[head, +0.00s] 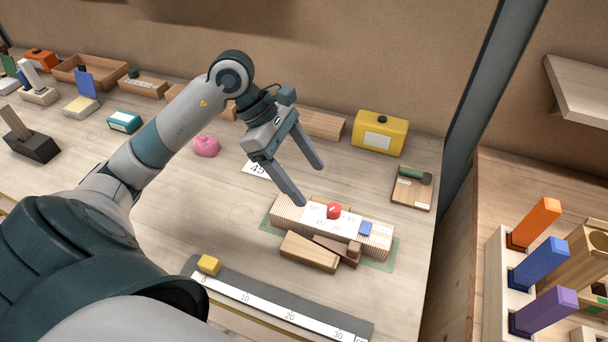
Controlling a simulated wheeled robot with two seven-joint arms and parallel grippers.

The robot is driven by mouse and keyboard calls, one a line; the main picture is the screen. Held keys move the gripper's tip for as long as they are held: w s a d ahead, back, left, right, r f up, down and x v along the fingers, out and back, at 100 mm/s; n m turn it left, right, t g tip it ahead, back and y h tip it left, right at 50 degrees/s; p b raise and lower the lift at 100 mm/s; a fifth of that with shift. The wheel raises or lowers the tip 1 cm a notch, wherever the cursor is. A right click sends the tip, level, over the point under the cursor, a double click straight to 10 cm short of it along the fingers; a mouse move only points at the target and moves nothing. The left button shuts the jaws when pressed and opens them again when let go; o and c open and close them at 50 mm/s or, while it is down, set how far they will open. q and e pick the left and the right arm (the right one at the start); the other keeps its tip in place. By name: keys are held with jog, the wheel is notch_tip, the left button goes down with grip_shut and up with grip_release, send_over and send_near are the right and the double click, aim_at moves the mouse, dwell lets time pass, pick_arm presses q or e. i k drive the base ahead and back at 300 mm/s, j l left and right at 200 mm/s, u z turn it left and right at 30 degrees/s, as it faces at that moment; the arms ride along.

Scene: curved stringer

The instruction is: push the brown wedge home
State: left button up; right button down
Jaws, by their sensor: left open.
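A dark brown wedge (330,246) lies at the front side of a ribbed pale wood piece (285,212), beside a lighter wooden block (308,252). A small brown block (354,249) sits at the wedge's right end. I cannot tell how far in the wedge sits. My left gripper (311,186) is open and empty, its fingers pointing down to the right, above and behind the ribbed piece's left part. My right gripper is out of view.
A ruler strip (265,298) with a yellow cube (208,265) lies in front.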

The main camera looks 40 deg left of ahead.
aim_at(350, 255)
jog(key=k+l, duration=0.2)
jog(key=k, duration=0.3)
jog(key=k+l, duration=0.2)
jog(key=k, duration=0.25)
jog(key=k+l, duration=0.15)
jog(key=k, duration=0.35)
